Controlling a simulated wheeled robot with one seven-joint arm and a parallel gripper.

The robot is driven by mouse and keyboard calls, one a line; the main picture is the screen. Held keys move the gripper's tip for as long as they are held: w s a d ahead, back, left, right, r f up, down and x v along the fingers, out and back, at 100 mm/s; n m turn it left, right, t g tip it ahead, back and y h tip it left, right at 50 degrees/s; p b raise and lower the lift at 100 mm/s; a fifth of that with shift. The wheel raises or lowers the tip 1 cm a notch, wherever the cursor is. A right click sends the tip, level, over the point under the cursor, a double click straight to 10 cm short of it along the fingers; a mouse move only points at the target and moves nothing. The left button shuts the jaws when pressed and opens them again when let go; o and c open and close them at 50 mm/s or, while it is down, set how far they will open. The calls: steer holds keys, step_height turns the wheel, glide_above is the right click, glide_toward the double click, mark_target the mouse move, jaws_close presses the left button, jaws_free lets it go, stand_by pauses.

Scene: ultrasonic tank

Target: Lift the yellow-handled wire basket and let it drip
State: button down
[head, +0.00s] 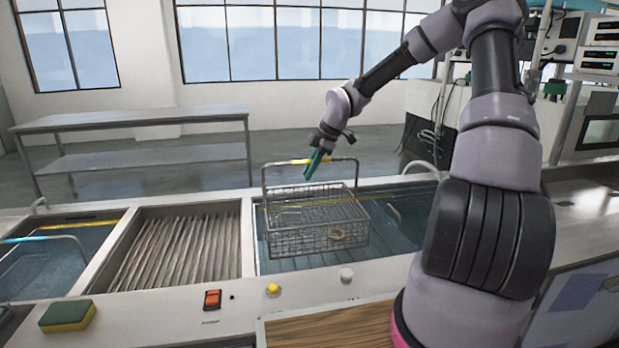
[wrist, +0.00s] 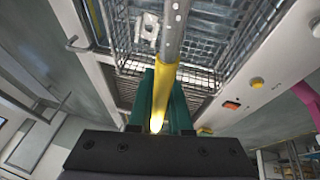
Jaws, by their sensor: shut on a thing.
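The wire basket (head: 318,238) hangs over the right-hand tank (head: 385,245) in the head view, roughly level. A brass-coloured ring-like part and a greyish part lie inside it. Its tall handle has a yellow grip (head: 298,162) at the top. My gripper (head: 313,165) has green fingers and is shut on the yellow grip. In the wrist view the yellow handle (wrist: 165,85) runs between the two green fingers (wrist: 160,105), with the basket mesh (wrist: 205,50) beyond. I cannot tell exactly how far the basket's bottom is from the water.
A ribbed drain section (head: 185,245) lies left of the tank, and another water-filled tank (head: 45,262) is at far left. A steel table (head: 130,125) stands behind.

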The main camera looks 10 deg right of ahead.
steer(key=shift+r, duration=2.65)
stand_by(4.1)
steer(key=shift+r, duration=3.5)
